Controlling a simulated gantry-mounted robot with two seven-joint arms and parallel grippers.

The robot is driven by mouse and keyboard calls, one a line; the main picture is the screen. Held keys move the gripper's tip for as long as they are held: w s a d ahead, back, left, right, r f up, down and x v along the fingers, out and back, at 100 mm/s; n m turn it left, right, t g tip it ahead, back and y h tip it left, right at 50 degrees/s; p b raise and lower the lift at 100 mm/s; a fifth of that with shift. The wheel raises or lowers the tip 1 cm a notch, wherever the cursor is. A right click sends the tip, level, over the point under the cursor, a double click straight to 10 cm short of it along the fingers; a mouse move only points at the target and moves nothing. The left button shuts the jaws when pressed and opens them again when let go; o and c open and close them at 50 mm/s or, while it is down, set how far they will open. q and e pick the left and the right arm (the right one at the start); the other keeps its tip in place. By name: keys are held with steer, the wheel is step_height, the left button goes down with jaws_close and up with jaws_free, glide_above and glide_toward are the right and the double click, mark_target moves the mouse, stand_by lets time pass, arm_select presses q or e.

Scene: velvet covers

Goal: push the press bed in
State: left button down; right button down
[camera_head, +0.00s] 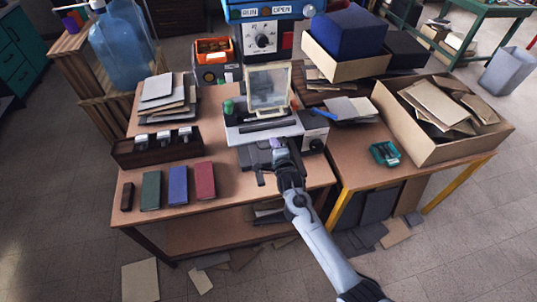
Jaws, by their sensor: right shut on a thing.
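The press (262,40) stands at the back of the middle table, with a blue top marked RUN and OPEN and a dial below. The press bed (246,131) is a light grey slab sticking out in front of it, with a pale upright frame (268,88) over it and a green knob at its left. My right gripper (279,147) is at the front edge of the bed and shut on a part there, likely its handle. The gripper and wrist hide most of that part. My left gripper is not in view.
Green, blue and red covers (178,185) lie at the table's front left, by a dark rack (157,149). Grey boards (168,93) are stacked behind. A cardboard box (440,150) and a teal tool (385,153) are on the right table.

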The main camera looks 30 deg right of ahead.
steer(key=shift+w, duration=0.1)
steer(key=c, duration=1.2)
jaws_free()
steer(key=p+v, duration=0.2)
steer(key=v, duration=0.9)
steer(key=shift+w+d, duration=0.1)
